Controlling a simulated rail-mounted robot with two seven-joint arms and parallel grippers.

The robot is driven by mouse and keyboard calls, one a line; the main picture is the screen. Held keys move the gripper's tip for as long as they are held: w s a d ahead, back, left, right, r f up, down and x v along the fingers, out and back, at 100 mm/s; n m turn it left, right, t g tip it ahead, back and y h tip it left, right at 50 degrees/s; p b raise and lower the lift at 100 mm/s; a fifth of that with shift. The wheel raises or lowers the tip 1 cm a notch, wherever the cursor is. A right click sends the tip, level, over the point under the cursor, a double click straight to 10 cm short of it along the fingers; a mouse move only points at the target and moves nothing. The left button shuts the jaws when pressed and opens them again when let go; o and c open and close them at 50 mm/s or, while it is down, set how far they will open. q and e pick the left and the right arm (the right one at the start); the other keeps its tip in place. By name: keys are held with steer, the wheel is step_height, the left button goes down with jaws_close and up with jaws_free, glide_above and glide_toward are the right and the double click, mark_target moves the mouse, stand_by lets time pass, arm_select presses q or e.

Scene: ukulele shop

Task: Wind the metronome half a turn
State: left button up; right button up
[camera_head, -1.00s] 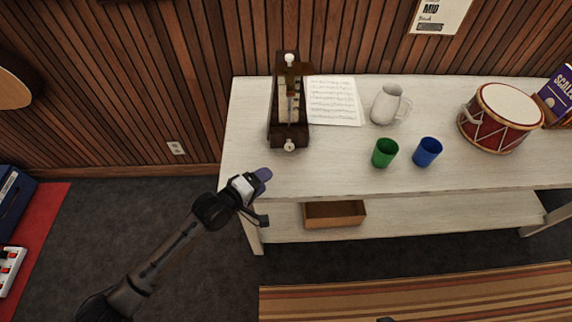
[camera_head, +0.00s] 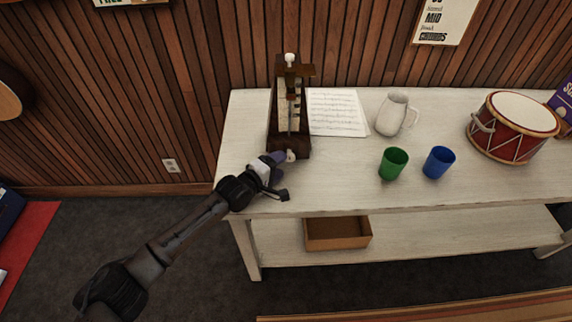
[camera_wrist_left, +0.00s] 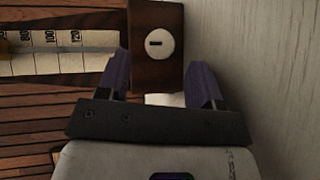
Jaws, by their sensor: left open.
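The wooden metronome (camera_head: 291,145) stands upright at the back left of the white table, with a pale scale and a round white winding knob (camera_head: 291,155) low on its front. In the left wrist view the knob (camera_wrist_left: 160,44) has a dark slot and sits on the dark wood base (camera_wrist_left: 150,75). My left gripper (camera_head: 281,157) is just in front of the knob. In the left wrist view the left gripper (camera_wrist_left: 161,76) is open, its two fingers apart with the knob lying between and beyond their tips. My right gripper is not in view.
Sheet music (camera_head: 337,112) lies right of the metronome. A white pitcher (camera_head: 390,115), a green cup (camera_head: 393,163), a blue cup (camera_head: 438,162) and a red drum (camera_head: 511,128) stand further right. An open wooden box (camera_head: 337,234) sits on the lower shelf.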

arm_select(q)
steer(key=shift+b+x, duration=0.8)
steer(key=shift+x, duration=1.1)
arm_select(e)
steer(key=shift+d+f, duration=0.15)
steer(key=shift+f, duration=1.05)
arm_select(q)
steer(key=c, duration=0.9)
steer(key=shift+r+p, duration=0.2)
steer(key=shift+p, duration=0.3)
steer(key=m+g+y+p, duration=0.1)
steer(key=p, duration=0.4)
steer(key=m+y+p, duration=0.1)
steer(key=y+p, duration=0.1)
steer(key=p, duration=0.3)
steer(key=shift+d+r+m+g+y, duration=0.2)
steer(key=shift+r+m+g+y, duration=0.1)
steer(key=shift+g, duration=0.1)
steer(key=shift+f+y+p, duration=0.1)
steer(key=shift+y+p, duration=0.2)
steer(key=shift+p, duration=0.45)
steer(key=shift+f+m+y+p, duration=0.2)
steer(key=shift+m+y+p, duration=0.2)
steer(key=shift+p, duration=0.05)
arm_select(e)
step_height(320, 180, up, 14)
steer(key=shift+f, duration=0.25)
